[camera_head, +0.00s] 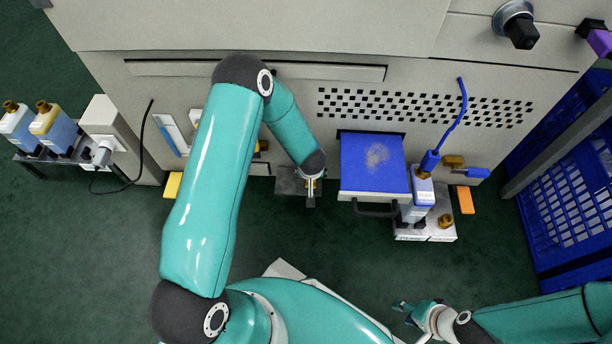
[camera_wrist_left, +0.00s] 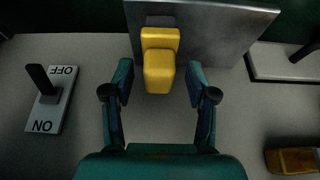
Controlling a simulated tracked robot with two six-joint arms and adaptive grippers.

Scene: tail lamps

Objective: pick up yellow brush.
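A yellow block-like piece (camera_wrist_left: 159,68), which looks like part of the yellow brush, stands out in front of a grey metal plate in the left wrist view. Its bristles, if any, are hidden. My left gripper (camera_wrist_left: 160,92) is open, with one teal finger on each side of the yellow piece and a visible gap on both sides. In the head view my left gripper (camera_head: 311,192) is at the small grey ledge (camera_head: 291,184) by the machine, and the yellow piece is mostly hidden there. My right gripper (camera_head: 404,307) is low at the right, apart from everything; its opening is unclear.
A blue-topped drawer (camera_head: 375,165) with a dark handle is right of my left gripper. A white-and-blue bottle (camera_head: 420,198) stands beyond it. A blue crate (camera_head: 575,215) is at the far right. An ON/OFF switch (camera_wrist_left: 50,88) sits left in the wrist view.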

